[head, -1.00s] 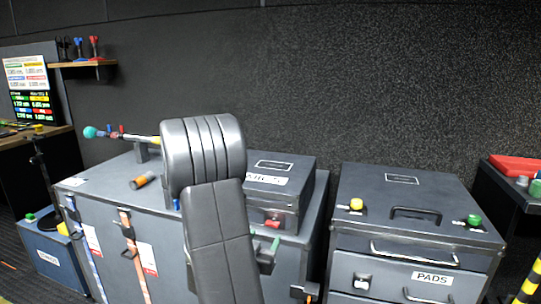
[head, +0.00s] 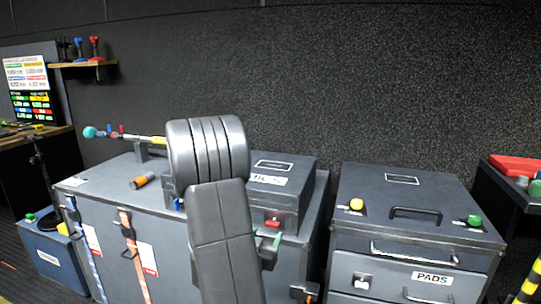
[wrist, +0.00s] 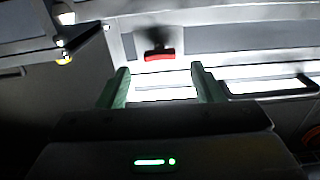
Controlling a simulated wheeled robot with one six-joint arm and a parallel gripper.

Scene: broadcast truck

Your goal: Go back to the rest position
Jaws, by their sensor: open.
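My gripper (wrist: 160,84) shows in the wrist view with two greenish fingers set apart and nothing between them. In the head view my arm's dark links stand in the middle and hide most of the gripper. Part of it shows at their right edge, in front of a small dark case (head: 287,197). A red latch (head: 272,223) is on the case's front. A red part also shows in the wrist view (wrist: 159,55), beyond the fingertips and apart from them.
The case sits on a large grey chest (head: 105,195). An orange cylinder (head: 142,181) and a rod with a teal ball (head: 89,132) lie on the chest. A PADS drawer cabinet (head: 410,190) stands at right, with yellow (head: 356,204) and green knobs (head: 474,221) on top.

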